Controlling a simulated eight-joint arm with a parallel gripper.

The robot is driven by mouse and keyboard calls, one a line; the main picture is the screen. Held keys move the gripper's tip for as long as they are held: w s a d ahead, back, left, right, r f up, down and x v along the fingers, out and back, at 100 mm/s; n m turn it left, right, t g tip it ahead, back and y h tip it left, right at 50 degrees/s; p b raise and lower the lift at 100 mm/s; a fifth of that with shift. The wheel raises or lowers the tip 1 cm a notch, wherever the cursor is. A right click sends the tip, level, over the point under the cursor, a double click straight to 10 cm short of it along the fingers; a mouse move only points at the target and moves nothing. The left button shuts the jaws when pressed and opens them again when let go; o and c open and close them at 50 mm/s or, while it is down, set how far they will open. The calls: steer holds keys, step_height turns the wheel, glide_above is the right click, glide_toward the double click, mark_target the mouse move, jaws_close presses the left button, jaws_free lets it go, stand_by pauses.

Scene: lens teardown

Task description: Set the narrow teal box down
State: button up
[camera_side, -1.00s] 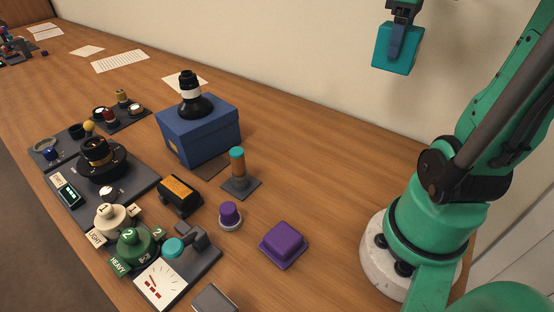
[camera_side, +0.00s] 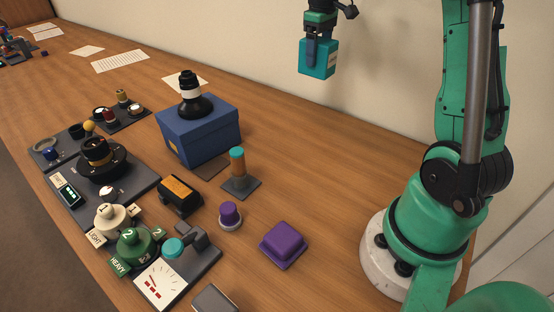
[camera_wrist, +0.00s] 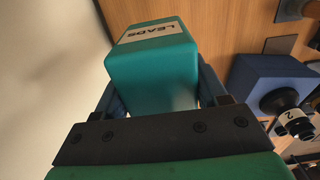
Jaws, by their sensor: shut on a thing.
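The narrow teal box (camera_side: 318,60) is held in my gripper (camera_side: 312,54), high above the table and near the wall in the side view. My gripper is shut on it, with one finger visible against its near face. In the wrist view the teal box (camera_wrist: 153,68) sits between the two fingers of my gripper (camera_wrist: 155,95) and bears a white label reading "LEADS". The box is clear of the table, and its underside is hidden in both views.
A blue box (camera_side: 200,132) with a black and white lens piece (camera_side: 190,97) on top stands at the back. A teal-topped post (camera_side: 238,168), a purple knob (camera_side: 230,214) and a purple block (camera_side: 283,243) stand nearer. Bare wood (camera_side: 330,165) lies right of the blue box.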

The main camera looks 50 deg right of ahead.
step_height(320, 180, down, 14)
steer(key=shift+r, duration=0.1)
stand_by(0.5)
steer(key=o, duration=1.4)
steer(key=shift+c, duration=0.2)
step_height(320, 180, up, 12)
steer(key=shift+a+f, duration=0.1)
steer(key=s+a+t, duration=0.2)
steer(key=a+t, duration=0.1)
steer(key=a, duration=0.8)
steer(key=s+a+t, duration=0.3)
steer(key=a+t, duration=0.1)
steer(key=a, duration=0.7)
steer(key=shift+s+a+f, duration=0.15)
steer(key=shift+a+f, duration=0.05)
steer(key=shift+f, duration=0.25)
